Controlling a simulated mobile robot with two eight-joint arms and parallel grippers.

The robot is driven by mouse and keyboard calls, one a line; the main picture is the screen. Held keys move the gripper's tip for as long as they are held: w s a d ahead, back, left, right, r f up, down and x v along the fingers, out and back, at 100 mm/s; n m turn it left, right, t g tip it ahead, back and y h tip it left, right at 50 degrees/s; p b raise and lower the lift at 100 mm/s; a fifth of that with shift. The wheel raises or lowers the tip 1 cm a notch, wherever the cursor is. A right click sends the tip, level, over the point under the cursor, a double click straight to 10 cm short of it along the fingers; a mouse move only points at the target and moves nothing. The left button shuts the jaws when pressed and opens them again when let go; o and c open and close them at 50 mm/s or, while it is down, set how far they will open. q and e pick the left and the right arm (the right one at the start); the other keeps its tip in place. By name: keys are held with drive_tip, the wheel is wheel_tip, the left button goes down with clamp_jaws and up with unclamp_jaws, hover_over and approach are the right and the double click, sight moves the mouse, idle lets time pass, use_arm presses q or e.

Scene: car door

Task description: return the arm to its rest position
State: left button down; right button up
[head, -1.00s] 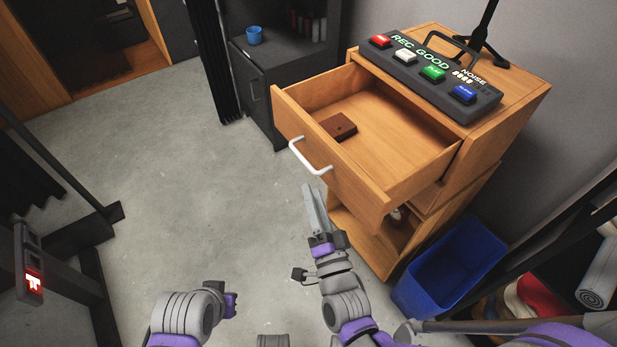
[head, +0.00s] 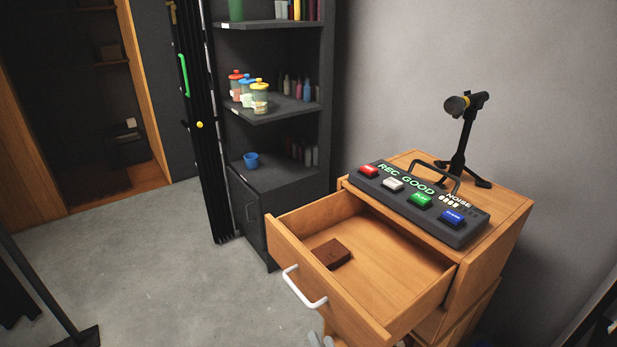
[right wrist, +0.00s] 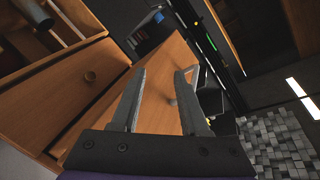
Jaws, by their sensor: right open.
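My right gripper (right wrist: 161,72) is open in the right wrist view, with nothing between its two grey fingers. In the right wrist view wooden cabinet fronts (right wrist: 85,85) lie beyond the fingers. My left gripper is out of view.
The drawer juts out of the wooden cabinet (head: 500,215) with a brown box (head: 331,253) inside. A button panel (head: 418,203) and a microphone stand (head: 460,150) are on top. Dark shelves (head: 270,118) stand behind.

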drive_tip(key=s+d+f+n+g+h, duration=0.35)
drive_tip(key=s+d+g, duration=0.3)
drive_tip(key=s, duration=0.25)
drive_tip(key=s+d+f+n+g+h, duration=0.2)
drive_tip(key=s+d+f+g, duration=0.3)
drive_tip(key=s+d, duration=0.35)
use_arm(q)
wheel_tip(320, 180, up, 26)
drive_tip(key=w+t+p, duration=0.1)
drive_tip(key=p, duration=2.1)
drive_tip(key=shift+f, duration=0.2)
use_arm(e)
wheel_tip(320, 180, up, 26)
drive_tip(key=w+t, duration=0.1)
drive_tip(key=shift+w+a+y, duration=0.2)
drive_tip(key=shift+w+y, duration=0.05)
drive_tip(key=shift+y, duration=0.1)
drive_tip(key=shift+s, duration=0.15)
drive_tip(key=shift+f, duration=0.1)
